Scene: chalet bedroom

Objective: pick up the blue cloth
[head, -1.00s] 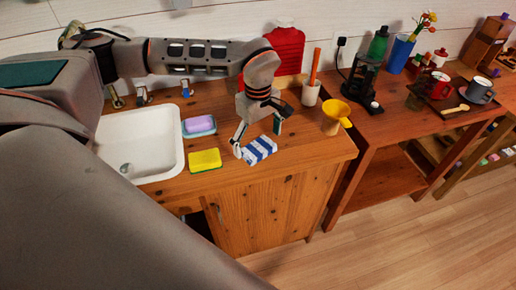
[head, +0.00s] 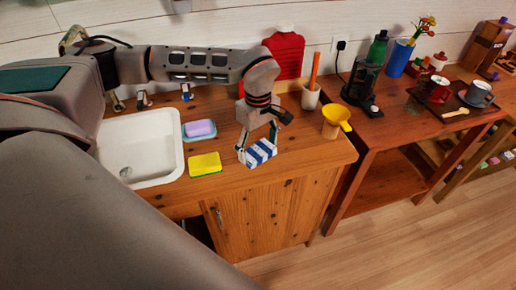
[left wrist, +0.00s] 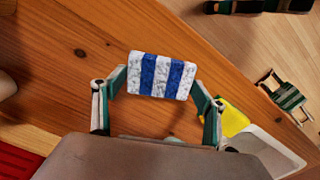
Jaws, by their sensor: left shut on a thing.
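The blue cloth (head: 261,152) is a small folded piece with blue and white stripes near the counter's front edge, right of the yellow sponge. In the left wrist view the cloth (left wrist: 161,76) sits between the two fingertips. My left gripper (head: 258,152) reaches down from above and is shut on the cloth, one finger at each end. The cloth is at or very near the counter top; I cannot tell whether it touches. What looks like my right gripper (left wrist: 286,97) shows small at the right of the left wrist view, fingers apart and empty.
A yellow sponge (head: 205,164), a purple soap (head: 199,128) on a blue dish and a white sink (head: 140,150) lie to the left. A yellow funnel (head: 337,118), a utensil cup (head: 310,97) and a red hot-water bottle (head: 285,55) stand behind and right.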

